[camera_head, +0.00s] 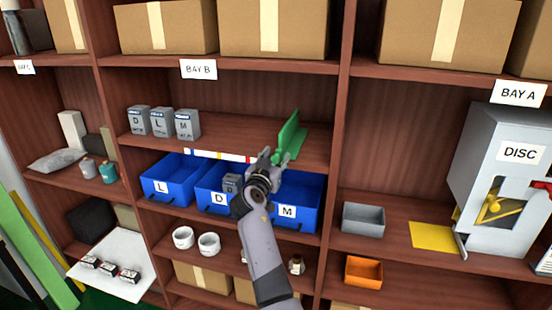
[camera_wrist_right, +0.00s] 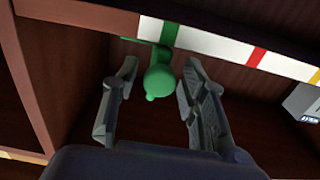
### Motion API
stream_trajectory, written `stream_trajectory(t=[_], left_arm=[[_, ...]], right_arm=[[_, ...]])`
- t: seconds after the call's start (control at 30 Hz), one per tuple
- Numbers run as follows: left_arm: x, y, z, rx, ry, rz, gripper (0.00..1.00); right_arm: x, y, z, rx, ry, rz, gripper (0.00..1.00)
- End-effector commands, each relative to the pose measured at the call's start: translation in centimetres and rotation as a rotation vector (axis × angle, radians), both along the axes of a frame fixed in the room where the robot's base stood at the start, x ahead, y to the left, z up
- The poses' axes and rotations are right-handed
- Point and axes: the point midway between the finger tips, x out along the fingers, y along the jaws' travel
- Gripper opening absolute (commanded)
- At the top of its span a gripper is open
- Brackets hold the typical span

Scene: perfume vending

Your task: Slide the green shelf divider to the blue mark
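The green shelf divider (camera_head: 289,135) stands upright on the middle shelf of Bay B, near the right side panel. Its round green knob (camera_wrist_right: 160,80) shows in the right wrist view. A white strip (camera_head: 222,156) with coloured marks runs along the shelf's front edge; the blue mark (camera_head: 187,151) is at its left end, well left of the divider. My right gripper (camera_head: 277,157) is at the shelf edge in front of the divider. In the wrist view its open fingers (camera_wrist_right: 160,92) lie on either side of the knob, with gaps visible. My left gripper is out of view.
Several grey boxes (camera_head: 161,122) labelled D, L and M stand on the left of the same shelf. Blue bins (camera_head: 168,182) sit below, one with a grey box (camera_head: 232,183) in it. The shelf between the boxes and divider is clear. A side panel (camera_head: 335,130) stands close right.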

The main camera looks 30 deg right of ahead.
Motion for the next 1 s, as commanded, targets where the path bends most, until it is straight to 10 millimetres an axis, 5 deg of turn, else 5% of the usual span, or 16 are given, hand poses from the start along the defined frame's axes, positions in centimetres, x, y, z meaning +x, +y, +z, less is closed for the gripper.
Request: stream_trajectory(t=[0.53,1.0], left_arm=[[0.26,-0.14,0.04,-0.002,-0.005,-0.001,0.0],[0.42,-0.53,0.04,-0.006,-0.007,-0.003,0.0]], right_arm=[[-0.01,-0.02,0.02,0.0,0.0,0.0,0.01],[0.01,-0.01,0.05,-0.001,-0.001,0.0,0.0]])
